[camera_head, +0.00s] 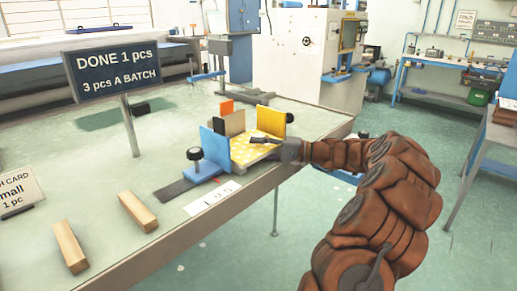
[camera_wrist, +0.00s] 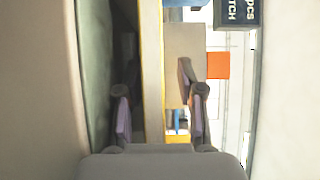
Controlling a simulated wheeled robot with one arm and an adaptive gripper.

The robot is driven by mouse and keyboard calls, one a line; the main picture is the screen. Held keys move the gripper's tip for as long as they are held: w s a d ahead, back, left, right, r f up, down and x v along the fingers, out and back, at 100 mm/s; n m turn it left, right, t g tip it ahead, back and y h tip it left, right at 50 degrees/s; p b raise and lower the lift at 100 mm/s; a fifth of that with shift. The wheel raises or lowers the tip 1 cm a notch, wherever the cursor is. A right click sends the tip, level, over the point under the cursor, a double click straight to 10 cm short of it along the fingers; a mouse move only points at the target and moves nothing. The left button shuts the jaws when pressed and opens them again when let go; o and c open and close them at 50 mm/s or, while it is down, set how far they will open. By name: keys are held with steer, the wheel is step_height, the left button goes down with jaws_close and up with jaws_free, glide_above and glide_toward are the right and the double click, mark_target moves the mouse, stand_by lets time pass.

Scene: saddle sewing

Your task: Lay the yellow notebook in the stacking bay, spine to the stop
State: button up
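The yellow notebook (camera_head: 250,150), with pale dots on its cover, lies flat in the stacking bay between a blue upright plate (camera_head: 214,148) and a yellow upright plate (camera_head: 271,121). In the wrist view the notebook (camera_wrist: 152,70) shows edge-on as a pale strip with yellow borders. My gripper (camera_head: 268,141) is at its right edge in the head view. The fingers (camera_wrist: 160,115) stand apart, one above and one below the notebook, with visible gaps on both sides. The cover is partly hidden by my gripper. I cannot tell which edge is the spine.
A tan block (camera_head: 235,123) and an orange piece (camera_head: 227,106) stand behind the notebook. A black knob (camera_head: 194,154) is at the blue plate. The table's front is mostly clear.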

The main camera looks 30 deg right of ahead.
steer(key=shift+s+f+b, duration=0.15)
steer(key=shift+f+b, duration=0.15)
steer(key=shift+f, duration=0.05)
steer(key=shift+s+d+f+b, duration=0.15)
steer(key=shift+s+b, duration=0.1)
steer(key=shift+s, duration=0.35)
steer(key=shift+s+d+r+b, duration=0.1)
steer(key=shift+s+d+b, duration=0.1)
steer(key=shift+s, duration=0.35)
steer(key=s+d+b, duration=0.1)
steer(key=s+b, duration=0.1)
steer(key=s, duration=0.5)
steer(key=shift+d+r, duration=0.2)
steer(key=shift+d, duration=0.1)
stand_by(0.5)
steer(key=shift+s+a, duration=0.1)
steer(key=shift+s, duration=0.1)
stand_by(0.5)
